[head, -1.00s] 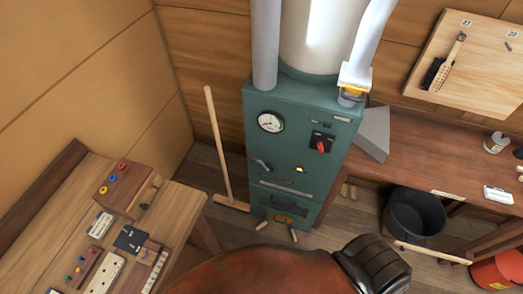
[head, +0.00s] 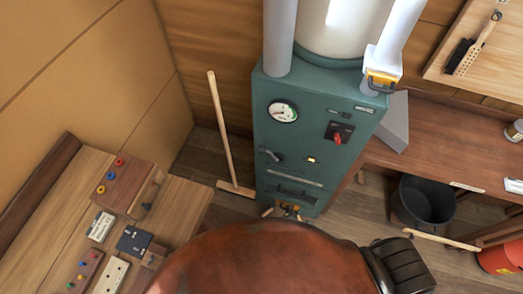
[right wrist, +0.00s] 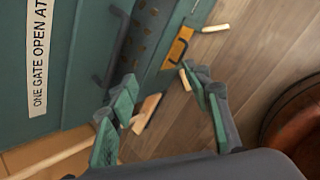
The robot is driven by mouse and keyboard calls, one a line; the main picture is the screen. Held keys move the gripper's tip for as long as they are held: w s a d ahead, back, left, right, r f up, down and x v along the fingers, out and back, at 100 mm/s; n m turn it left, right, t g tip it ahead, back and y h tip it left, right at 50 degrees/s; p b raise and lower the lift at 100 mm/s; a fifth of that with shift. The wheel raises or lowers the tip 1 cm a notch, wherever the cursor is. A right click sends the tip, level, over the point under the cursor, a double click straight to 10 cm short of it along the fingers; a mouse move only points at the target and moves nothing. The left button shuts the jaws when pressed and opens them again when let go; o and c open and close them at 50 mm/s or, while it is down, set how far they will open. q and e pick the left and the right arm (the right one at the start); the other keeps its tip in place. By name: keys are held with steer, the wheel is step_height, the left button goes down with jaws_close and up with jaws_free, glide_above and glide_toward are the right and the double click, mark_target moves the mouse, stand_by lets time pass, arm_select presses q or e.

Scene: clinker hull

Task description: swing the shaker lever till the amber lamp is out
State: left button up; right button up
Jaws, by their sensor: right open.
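The teal cabinet (head: 345,150) stands in the middle of the head view. Its amber lamp (head: 312,160) glows. A grey lever (head: 269,155) is on its front, left of the lamp; I cannot tell if this is the shaker lever. In the right wrist view, my right gripper (right wrist: 160,80) is open and empty, its green fingers apart near the cabinet's foot. Contact cannot be told. My left gripper is not in view.
A broom (head: 222,130) leans left of the cabinet. A black bucket (head: 425,200) stands on the floor at the right, beneath the bench. A wooden table (head: 180,215) with small blocks and panels is at the left. A red switch (head: 338,138) and a gauge (head: 283,111) are on the cabinet.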

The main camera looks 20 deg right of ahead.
steer(key=w+a+r+n+t+h+b, duration=0.1)
steer(key=w+a+r+n+t, duration=0.15)
steer(key=w+r, duration=0.45)
steer(key=w+a+r+n+t+h, duration=0.1)
steer(key=w+a+r+n+t, duration=0.2)
steer(key=r, duration=0.6)
steer(key=n+t+h+b, duration=0.1)
steer(key=n+t, duration=0.3)
steer(key=t, duration=0.1)
glide_toward(261, 153)
steer(key=x, duration=0.4)
steer(key=shift+w+d, duration=0.15)
steer(key=shift+w, duration=0.05)
steer(key=x, duration=0.6)
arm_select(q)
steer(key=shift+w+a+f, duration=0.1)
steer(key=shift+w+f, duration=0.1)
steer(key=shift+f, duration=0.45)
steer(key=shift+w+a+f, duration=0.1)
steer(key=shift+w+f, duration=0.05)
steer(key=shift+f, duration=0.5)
arm_select(e)
steer(key=shift+w+d+f, duration=0.1)
steer(key=shift+w+d, duration=0.2)
steer(key=shift+w, duration=0.35)
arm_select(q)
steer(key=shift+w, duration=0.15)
arm_select(e)
steer(key=shift+c, duration=0.4)
